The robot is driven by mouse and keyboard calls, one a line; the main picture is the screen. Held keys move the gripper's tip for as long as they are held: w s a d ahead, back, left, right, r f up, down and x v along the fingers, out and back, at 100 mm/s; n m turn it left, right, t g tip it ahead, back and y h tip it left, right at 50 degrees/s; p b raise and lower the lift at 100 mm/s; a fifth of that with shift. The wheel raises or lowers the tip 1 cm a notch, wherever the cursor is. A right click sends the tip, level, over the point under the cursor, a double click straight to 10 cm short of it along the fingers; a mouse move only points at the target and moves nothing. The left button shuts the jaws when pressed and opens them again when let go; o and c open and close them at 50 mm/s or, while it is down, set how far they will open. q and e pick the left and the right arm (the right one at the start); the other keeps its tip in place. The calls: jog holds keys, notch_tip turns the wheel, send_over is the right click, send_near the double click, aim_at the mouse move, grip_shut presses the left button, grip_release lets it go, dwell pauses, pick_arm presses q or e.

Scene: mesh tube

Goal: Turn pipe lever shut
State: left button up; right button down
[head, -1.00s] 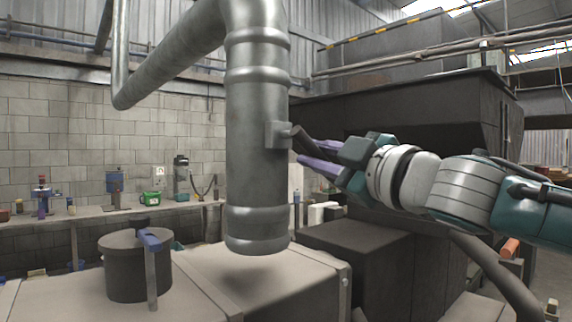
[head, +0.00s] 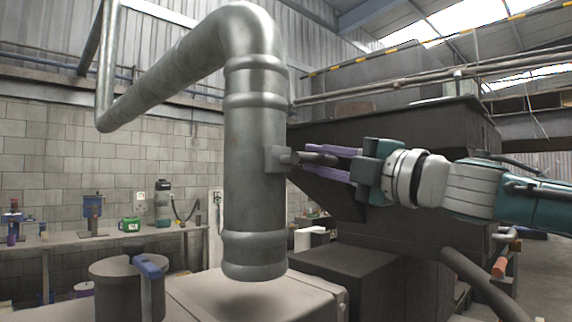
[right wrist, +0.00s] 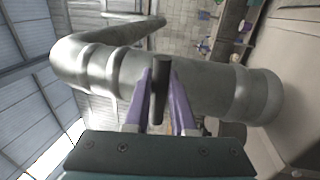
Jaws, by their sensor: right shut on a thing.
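The grey metal pipe (head: 254,200) hangs down in the middle of the head view. On its right side is a small square block, from which the dark lever (head: 312,158) sticks out to the right, roughly level. My right gripper (head: 330,160) comes in from the right, with one purple finger above the lever and one below. It is shut on the lever. In the right wrist view the lever (right wrist: 161,88) stands between the two purple fingers of the gripper (right wrist: 161,95), with the pipe (right wrist: 210,88) behind. My left gripper is not in view.
A dark round pot with a blue handle (head: 150,266) stands at the lower left. A pale box top (head: 230,298) lies below the pipe's end. A large dark hopper (head: 400,140) stands behind my right arm. A workbench with bottles runs along the block wall.

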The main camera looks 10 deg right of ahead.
dwell(0.4)
jog(key=c, duration=0.8)
grip_release()
jog(key=shift+o, duration=0.2)
jog(key=b+v, duration=0.3)
jog(key=v, duration=0.7)
jog(key=shift+w, duration=0.1)
